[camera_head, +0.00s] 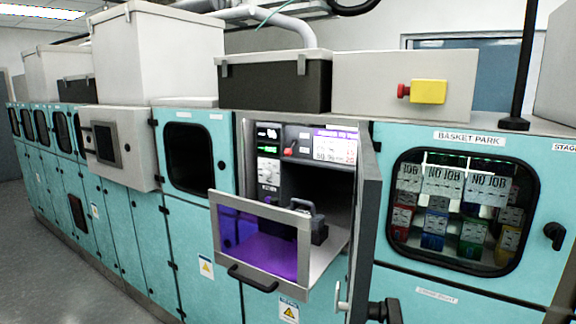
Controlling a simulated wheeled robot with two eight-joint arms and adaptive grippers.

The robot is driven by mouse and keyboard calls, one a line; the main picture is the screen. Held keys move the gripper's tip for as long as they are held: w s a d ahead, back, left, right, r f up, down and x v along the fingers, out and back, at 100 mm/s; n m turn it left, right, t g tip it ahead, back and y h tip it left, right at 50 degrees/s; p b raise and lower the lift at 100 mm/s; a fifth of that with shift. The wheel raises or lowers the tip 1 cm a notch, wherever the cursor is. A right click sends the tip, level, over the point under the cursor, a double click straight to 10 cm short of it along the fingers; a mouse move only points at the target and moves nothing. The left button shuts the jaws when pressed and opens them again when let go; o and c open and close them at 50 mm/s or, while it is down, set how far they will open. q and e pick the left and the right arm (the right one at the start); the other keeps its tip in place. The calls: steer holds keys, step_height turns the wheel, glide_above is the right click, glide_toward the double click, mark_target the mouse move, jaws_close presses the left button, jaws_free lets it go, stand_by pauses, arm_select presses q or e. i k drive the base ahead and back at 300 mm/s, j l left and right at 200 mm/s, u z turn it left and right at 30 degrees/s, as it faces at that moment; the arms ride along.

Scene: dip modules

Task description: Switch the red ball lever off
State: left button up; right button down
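A small red ball (287,152) shows inside the open bay of the turquoise machine, at the upper part of a dark control panel (268,160). It seems to sit on the end of a short lever that rises up and to the right. The lever is too small to tell its setting clearly. Neither of my grippers can be made out in the head view, and nothing is seen touching the lever.
A drawer (303,250) with a purple window juts out below the bay. An open door (366,215) stands at its right. A dark handled part (305,212) sits inside. A yellow box (428,91) with a red button is above. Grey floor (60,260) is clear at left.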

mark_target(288, 152)
steer(key=i+j, duration=0.1)
steer(key=j, duration=0.8)
steer(key=i+j, duration=0.15)
steer(key=j, duration=0.35)
steer(key=z, duration=0.05)
